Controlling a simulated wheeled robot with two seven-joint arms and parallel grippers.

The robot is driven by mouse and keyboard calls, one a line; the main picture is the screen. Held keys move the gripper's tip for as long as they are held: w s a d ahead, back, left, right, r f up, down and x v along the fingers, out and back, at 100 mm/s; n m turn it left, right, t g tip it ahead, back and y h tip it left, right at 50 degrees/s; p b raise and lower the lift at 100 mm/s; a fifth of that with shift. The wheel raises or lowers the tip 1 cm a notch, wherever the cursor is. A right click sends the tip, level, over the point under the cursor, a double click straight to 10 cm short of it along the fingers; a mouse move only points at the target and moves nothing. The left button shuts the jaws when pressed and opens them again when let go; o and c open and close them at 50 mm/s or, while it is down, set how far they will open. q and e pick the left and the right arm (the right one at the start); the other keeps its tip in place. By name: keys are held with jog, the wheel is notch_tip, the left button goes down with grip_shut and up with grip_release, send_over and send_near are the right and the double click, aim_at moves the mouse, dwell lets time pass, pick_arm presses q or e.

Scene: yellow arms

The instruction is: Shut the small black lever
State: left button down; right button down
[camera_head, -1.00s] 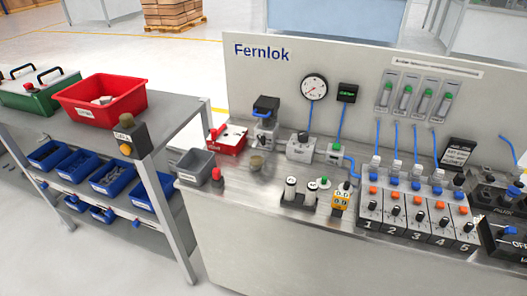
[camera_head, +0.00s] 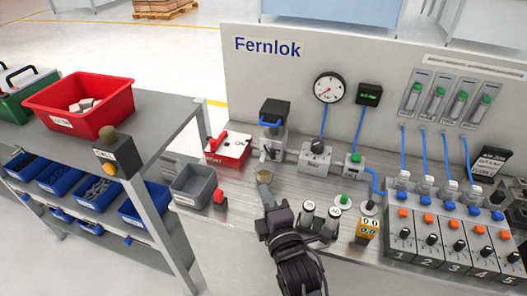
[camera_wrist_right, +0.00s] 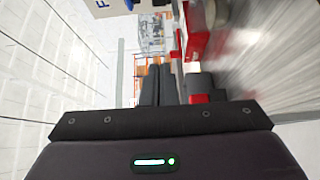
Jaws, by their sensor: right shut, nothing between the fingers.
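My right gripper (camera_head: 268,195) reaches in from the bottom of the head view. Its dark fingers are shut and empty, just in front of the small brass cup on the bench. In the right wrist view the closed fingers (camera_wrist_right: 155,85) point forward, with nothing between them. Behind the cup stands a grey valve body (camera_head: 270,146) with a black top block (camera_head: 275,112). A small dark lever seems to be on its front, but it is too small to tell its position. My left gripper is not in view.
The brass cup (camera_head: 263,176) is close to my fingertips. A red box (camera_head: 228,150), grey bin (camera_head: 193,186) and red button (camera_head: 220,198) stand to the left. A gauge (camera_head: 328,87), small cylinders (camera_head: 308,208) and numbered valves (camera_head: 430,240) are to the right.

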jog(key=w+p, duration=0.1)
jog(key=w, duration=0.2)
jog(key=w+p, duration=0.1)
jog(key=w, duration=0.3)
jog(key=w+p, duration=0.1)
jog(key=w, duration=0.3)
jog(key=shift+w+d, duration=0.15)
jog(key=shift+d, duration=0.15)
jog(key=shift+d+p, duration=0.3)
jog(key=shift+d, duration=0.2)
